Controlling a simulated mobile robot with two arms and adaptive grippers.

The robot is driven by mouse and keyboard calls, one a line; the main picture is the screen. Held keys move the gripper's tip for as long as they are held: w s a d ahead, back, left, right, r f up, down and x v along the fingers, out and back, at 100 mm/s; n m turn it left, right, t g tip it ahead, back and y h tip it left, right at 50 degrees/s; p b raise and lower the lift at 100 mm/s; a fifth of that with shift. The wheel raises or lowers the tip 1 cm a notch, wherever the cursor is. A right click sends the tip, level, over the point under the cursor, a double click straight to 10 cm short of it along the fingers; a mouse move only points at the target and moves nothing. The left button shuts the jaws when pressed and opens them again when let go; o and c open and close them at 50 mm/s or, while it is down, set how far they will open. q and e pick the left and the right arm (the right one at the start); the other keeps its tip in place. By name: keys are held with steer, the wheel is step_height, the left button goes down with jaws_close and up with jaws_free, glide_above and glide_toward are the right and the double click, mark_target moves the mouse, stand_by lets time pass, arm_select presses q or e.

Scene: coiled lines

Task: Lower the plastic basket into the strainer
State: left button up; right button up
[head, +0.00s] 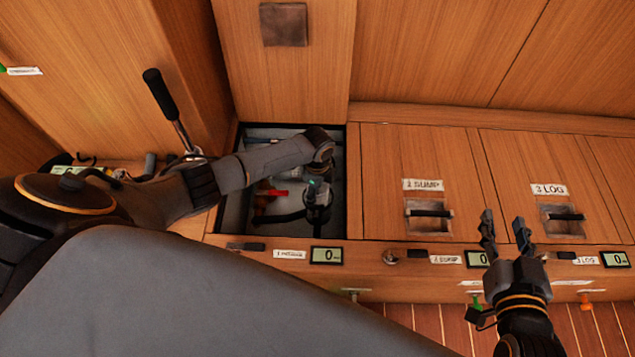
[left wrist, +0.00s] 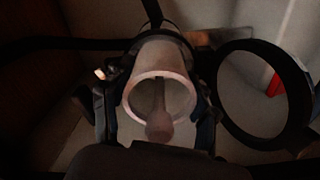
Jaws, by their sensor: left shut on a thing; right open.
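My left gripper (head: 316,208) reaches down into an open compartment (head: 228,212) in the wooden bench. In the left wrist view its dark fingers stand on both sides of a pale, open-ended cylinder (left wrist: 137,92), apparently the plastic basket, and are shut on it. A rod with a rounded end (left wrist: 159,125) shows inside the cylinder. A black ring (left wrist: 301,92) lies just right of the cylinder; I cannot tell if it belongs to the strainer. In the head view the arm and gripper hide the basket. My right gripper (head: 506,234) is open and empty above the bench front.
A red handle (head: 272,192) sits in the compartment, left of my left gripper. A black-gripped lever (head: 160,95) stands at the compartment's left. Closed lids labelled sump (head: 417,160) and log (head: 520,152) lie to the right. An upright wooden panel (head: 290,85) stands behind the opening.

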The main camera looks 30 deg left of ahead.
arm_select(q)
steer(key=o, duration=1.4)
steer(key=shift+o, duration=1.4)
